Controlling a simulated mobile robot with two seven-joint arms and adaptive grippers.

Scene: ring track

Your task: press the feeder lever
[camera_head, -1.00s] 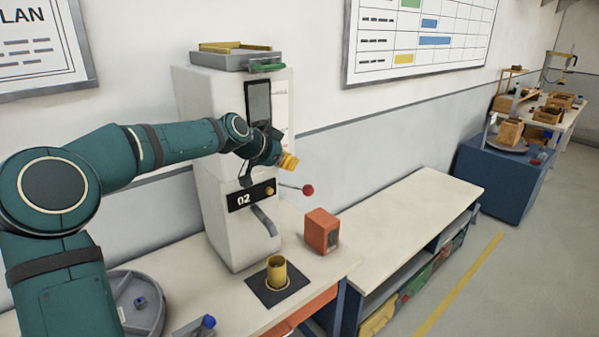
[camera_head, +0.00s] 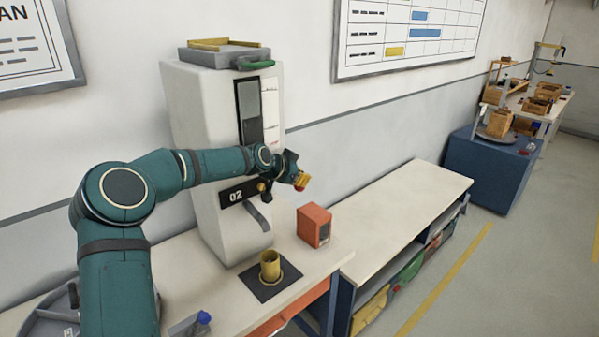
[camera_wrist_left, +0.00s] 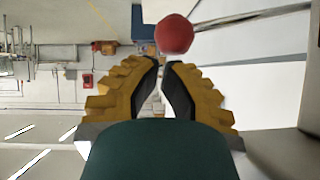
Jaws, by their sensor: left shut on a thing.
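The white feeder machine (camera_head: 190,130) marked 02 stands upright on the near bench against the wall. Its lever ends in a red ball knob (camera_wrist_left: 175,34), with the thin rod running right in the left wrist view. My left gripper (camera_head: 301,181) is in front of the machine at the lever's end, where a little red shows by its yellow fingers. In the left wrist view the fingers (camera_wrist_left: 162,68) are nearly together, with the knob at their tips. The exact contact is hard to see. My right gripper is not in view.
A yellow cup (camera_head: 270,266) stands on a dark mat (camera_head: 288,283) below the machine's chute. An orange box (camera_head: 314,226) sits to its right. A low bench (camera_head: 400,210) with a clear top extends right. A blue cabinet (camera_head: 490,175) stands farther back.

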